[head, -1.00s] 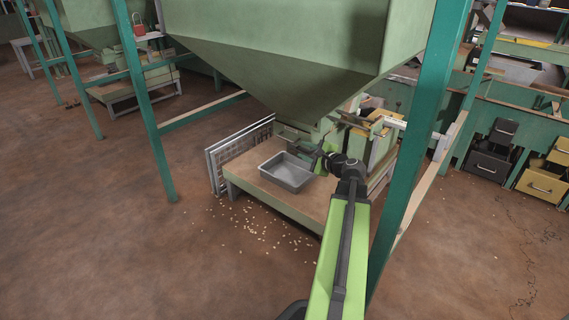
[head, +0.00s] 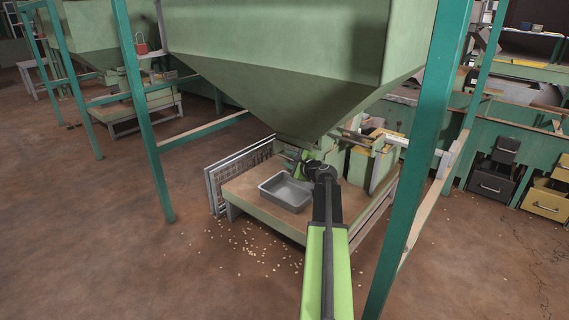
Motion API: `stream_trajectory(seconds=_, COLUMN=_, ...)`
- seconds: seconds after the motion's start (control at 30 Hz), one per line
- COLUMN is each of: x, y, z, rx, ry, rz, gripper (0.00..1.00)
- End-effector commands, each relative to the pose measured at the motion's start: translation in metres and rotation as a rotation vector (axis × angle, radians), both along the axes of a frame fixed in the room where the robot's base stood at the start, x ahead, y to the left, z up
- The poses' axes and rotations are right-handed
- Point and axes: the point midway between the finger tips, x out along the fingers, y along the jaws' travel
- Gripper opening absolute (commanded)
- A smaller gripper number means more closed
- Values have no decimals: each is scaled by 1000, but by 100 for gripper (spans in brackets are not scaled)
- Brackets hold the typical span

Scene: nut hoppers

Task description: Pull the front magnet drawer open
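The magnet drawer is hard to make out. A small green part with a bar-like edge (head: 287,153), possibly its front, shows under the hopper's lower end, behind the grey tray. My gripper (head: 305,168) is at the end of the green and black arm, close to that part and above the back right of the tray. My own wrist covers most of it, so its fingers and any touch with a handle are hidden.
The big green hopper (head: 280,85) hangs low above. A grey metal tray (head: 286,194) stands on the low platform (head: 243,190). Teal posts (head: 143,110) rise on both sides. Wire racks (head: 236,164) lean at the platform's left. Nuts lie scattered on the floor.

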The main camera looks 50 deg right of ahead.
Motion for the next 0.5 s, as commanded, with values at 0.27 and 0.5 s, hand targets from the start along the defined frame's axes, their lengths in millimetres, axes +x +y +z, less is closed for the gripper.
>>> stream_trajectory(seconds=0.27, x=20, y=-6, z=-4, rx=1, ry=0, rz=-2, gripper=31)
stream_trajectory(seconds=0.5, x=19, y=-6, z=-4, rx=1, ry=0, rz=-2, gripper=26)
